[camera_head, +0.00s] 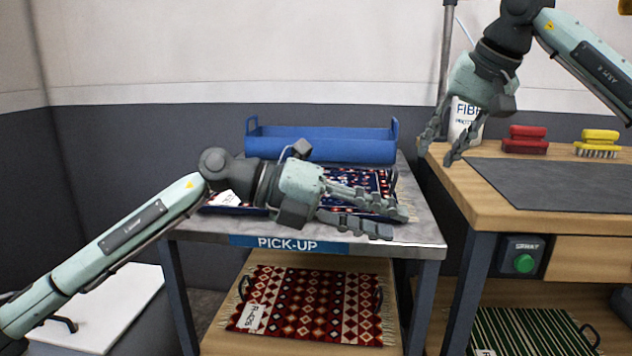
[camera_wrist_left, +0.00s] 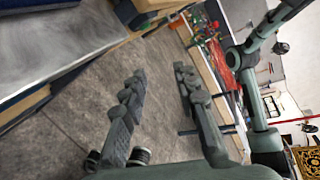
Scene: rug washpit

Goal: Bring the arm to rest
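My left gripper (camera_head: 382,211) is stretched over the front right part of the pick-up table (camera_head: 210,228) in the head view. Its fingers are apart with nothing between them; the left wrist view also shows the open fingers (camera_wrist_left: 160,90) with bare floor behind. A dark blue and red patterned rug (camera_head: 360,182) lies on the table, partly hidden behind the left gripper and forearm. My right gripper (camera_head: 449,145) hangs at the upper right by the left edge of the wooden bench (camera_head: 480,200). Its fingers are spread and empty.
A blue tray (camera_head: 320,148) stands at the table's back. A red patterned rug (camera_head: 310,305) lies on the shelf below, a green striped rug (camera_head: 530,332) under the bench. Red (camera_head: 525,140) and yellow (camera_head: 598,143) brushes and a dark mat (camera_head: 560,184) are on the bench.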

